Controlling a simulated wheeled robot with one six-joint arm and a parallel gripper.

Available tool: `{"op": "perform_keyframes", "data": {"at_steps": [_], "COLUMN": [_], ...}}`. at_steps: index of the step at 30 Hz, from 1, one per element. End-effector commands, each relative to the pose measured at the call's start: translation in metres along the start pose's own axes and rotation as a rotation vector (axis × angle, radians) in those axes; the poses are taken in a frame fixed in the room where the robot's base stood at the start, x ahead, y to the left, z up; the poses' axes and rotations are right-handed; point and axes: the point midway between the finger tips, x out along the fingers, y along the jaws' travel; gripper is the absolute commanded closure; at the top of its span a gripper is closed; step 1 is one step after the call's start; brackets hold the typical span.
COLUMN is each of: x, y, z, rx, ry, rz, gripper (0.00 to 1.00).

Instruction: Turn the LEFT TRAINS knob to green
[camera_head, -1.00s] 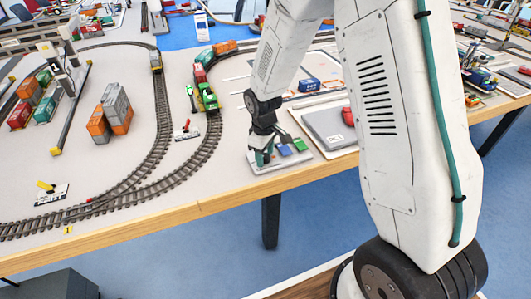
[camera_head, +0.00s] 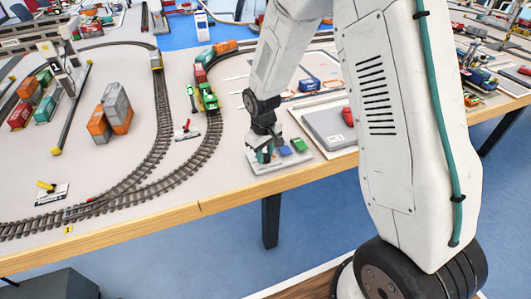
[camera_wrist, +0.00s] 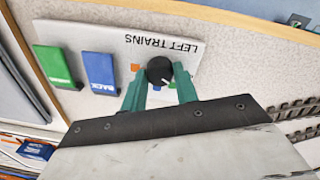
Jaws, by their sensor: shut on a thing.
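The LEFT TRAINS panel (camera_wrist: 105,42) is a pale plate near the table's front edge, its lettering upside down in the wrist view. Its knob (camera_wrist: 159,68) is round and black with a white pointer mark, which points toward the lower right there. An orange patch (camera_wrist: 135,68) shows left of the knob and a blue patch (camera_wrist: 157,88) below it; the fingers may cover other patches. My gripper (camera_wrist: 159,80) has teal fingers on both sides of the knob and is shut on it. In the head view my gripper (camera_head: 264,154) is low over the panel (camera_head: 262,168).
A green switch (camera_wrist: 54,66) and a blue BACK switch (camera_wrist: 98,72) stand on the same panel beside the knob. A grey panel with a red button (camera_head: 347,116) lies to the right. Curved track (camera_head: 190,160) with a green train (camera_head: 208,98) lies to the left.

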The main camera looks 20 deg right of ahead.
Motion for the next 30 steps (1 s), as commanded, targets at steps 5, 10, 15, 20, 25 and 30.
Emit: {"op": "perform_keyframes", "data": {"at_steps": [5,10,15,20,25,30], "x": [-0.0005,-0.0005,-0.0006,-0.0006,-0.0006,-0.0007], "y": [0.0004,0.0004,0.0004,0.0003,0.0003,0.0003], "z": [-0.0007,-0.0008,-0.0008,-0.0009,-0.0010,-0.0010], "rx": [0.139,0.251,0.331,0.376,0.393,0.395], "ry": [-0.006,-0.013,-0.018,-0.020,-0.021,-0.021], "rz": [0.001,0.001,0.000,0.000,0.000,0.000], "gripper": [0.93,0.93,0.93,0.93,0.93,0.93]}}
